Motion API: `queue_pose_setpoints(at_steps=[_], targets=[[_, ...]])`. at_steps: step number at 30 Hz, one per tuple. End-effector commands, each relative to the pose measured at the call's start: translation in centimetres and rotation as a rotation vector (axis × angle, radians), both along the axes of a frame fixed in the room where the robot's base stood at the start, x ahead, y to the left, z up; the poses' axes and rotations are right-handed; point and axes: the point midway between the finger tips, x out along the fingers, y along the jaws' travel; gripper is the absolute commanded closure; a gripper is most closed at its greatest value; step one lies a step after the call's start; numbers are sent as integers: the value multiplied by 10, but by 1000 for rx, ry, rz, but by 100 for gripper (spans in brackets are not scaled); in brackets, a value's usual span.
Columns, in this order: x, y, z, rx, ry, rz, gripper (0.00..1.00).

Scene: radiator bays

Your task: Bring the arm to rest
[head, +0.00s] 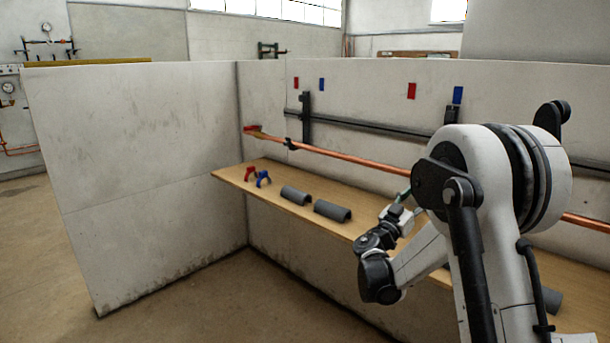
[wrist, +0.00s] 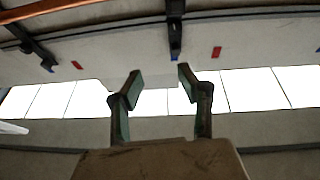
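My arm rises at the right of the head view, folded at the elbow, with its wrist low over the shelf edge. My gripper (wrist: 158,76) shows in the wrist view with its two fingers apart and nothing between them. In the head view, the gripper end (head: 405,194) is small and partly hidden by my arm. It appears over the wooden shelf (head: 225,174), in front of the copper pipe (head: 350,158). I cannot tell its exact distance from either.
Grey half-round pipe covers (head: 332,210) lie on the shelf, with red (head: 249,173) and blue (head: 263,178) clips farther left. A dark rail (head: 390,130) with brackets runs along the wall above the pipe. A partition (head: 150,170) closes the left side. Floor before the shelf is clear.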

Motion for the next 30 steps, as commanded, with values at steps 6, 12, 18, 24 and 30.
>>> queue_pose_setpoints(at_steps=[6, 12, 18, 24, 30], targets=[[-39, -19, 36, 112, 166, -66, 64], [-81, -27, 53, 210, 333, -91, 64], [-129, -26, 62, 304, 503, -78, 64], [-181, -14, 62, 389, 671, -29, 64], [-235, 6, 58, 462, 829, 58, 64]])
